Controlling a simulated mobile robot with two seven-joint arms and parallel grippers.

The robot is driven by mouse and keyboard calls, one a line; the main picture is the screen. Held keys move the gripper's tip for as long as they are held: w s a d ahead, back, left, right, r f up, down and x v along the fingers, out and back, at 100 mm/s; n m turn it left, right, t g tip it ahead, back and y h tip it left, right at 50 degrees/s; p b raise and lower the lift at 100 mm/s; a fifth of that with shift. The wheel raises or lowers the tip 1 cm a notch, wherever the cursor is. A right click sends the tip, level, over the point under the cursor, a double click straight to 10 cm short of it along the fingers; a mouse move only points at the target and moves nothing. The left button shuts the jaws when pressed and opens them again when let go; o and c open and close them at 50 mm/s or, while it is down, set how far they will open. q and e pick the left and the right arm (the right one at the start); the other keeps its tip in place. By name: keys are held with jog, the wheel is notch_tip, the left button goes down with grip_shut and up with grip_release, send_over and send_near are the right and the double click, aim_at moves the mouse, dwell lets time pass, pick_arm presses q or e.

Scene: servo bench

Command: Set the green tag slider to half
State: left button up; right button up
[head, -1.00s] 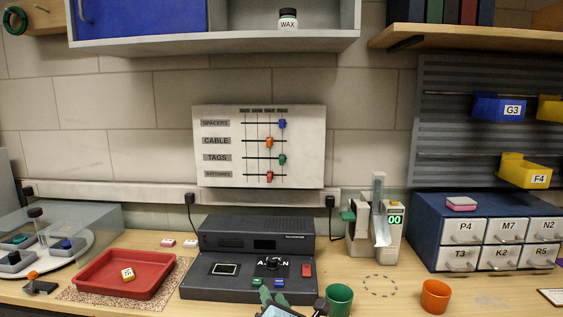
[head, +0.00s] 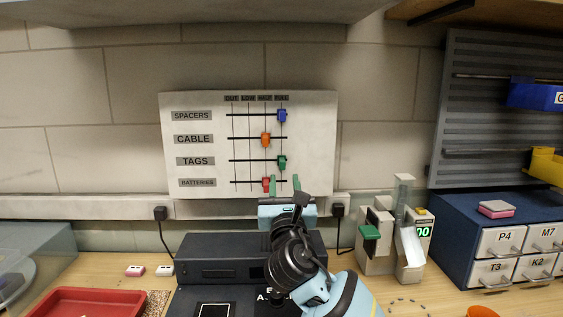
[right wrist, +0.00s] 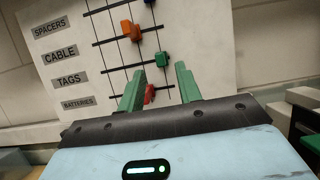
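The green tags slider (head: 282,161) sits on the TAGS track under the FULL column of the white board (head: 200,102). My right gripper (head: 285,182) is raised in front of the board, just below the green slider, with its green fingers apart and nothing between them. In the right wrist view, the green slider (right wrist: 162,59) shows just beyond the open fingertips (right wrist: 157,70), apart from them. The red batteries slider (head: 267,184) is at HALF, close to the left finger in the picture. My left gripper is out of view.
The orange cable slider (head: 266,139) is at HALF and the blue spacers slider (head: 282,115) at FULL. A dark console (head: 225,270) stands below the board. A device with a green display (head: 423,232) stands to the right.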

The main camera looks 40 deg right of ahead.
aim_at(283, 166)
jog(key=shift+x, duration=3.85)
jog(key=shift+f, duration=0.1)
jog(key=shift+c, duration=0.4)
jog(key=shift+a, duration=0.1)
grip_shut()
